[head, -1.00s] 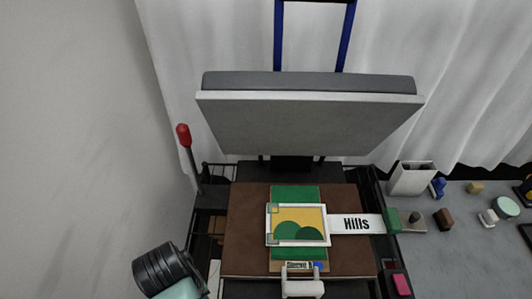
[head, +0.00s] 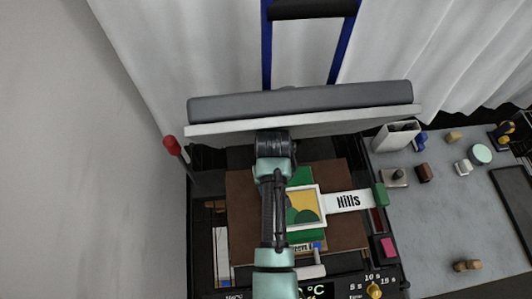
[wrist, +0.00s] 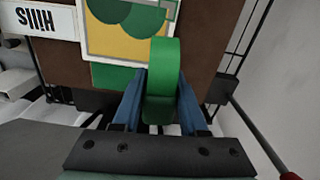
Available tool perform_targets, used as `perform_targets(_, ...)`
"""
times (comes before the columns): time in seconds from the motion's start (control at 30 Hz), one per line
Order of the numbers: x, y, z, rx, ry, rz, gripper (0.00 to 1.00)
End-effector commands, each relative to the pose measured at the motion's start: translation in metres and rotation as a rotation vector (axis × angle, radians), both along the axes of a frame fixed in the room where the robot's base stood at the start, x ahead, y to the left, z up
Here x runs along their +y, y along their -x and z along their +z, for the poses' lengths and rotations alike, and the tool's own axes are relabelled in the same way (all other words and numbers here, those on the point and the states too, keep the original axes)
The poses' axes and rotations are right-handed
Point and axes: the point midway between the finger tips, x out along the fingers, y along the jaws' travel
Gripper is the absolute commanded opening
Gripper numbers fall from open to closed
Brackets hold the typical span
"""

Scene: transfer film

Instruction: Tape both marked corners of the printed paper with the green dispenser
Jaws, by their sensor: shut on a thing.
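The printed paper (head: 305,204), yellow with green hills in a white border, lies on a green strip over a brown board. My arm hides its left part in the head view. In the wrist view the paper (wrist: 118,45) appears upside down, with a small square mark at its upper right corner. My gripper (wrist: 160,88) is shut on the green dispenser (wrist: 165,62), between its blue fingers. The dispenser's rounded end overlaps the paper's edge in that view, below the marked corner; I cannot tell whether it touches. The gripper is hidden in the head view.
The press's raised lid (head: 300,103) hangs close behind my arm. A white "Hills" label (head: 348,201) extends right from the paper, with a green block (head: 380,195) at its end. A red-knobbed lever (head: 172,146) stands left. The grey table (head: 430,225) at right holds several small objects.

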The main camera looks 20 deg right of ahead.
Motion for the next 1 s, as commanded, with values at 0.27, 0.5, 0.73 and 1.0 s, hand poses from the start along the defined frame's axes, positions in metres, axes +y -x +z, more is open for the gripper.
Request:
perform_targets(0.27, -0.002, -0.003, -0.010, -0.008, 0.000, -0.004, 0.00)
perform_targets(0.5, -0.001, -0.002, -0.037, -0.006, -0.001, -0.004, 0.00)
perform_targets(0.73, -0.001, -0.002, -0.056, -0.006, 0.000, -0.002, 0.00)
perform_targets(1.0, -0.001, -0.002, -0.058, -0.006, 0.000, -0.002, 0.00)
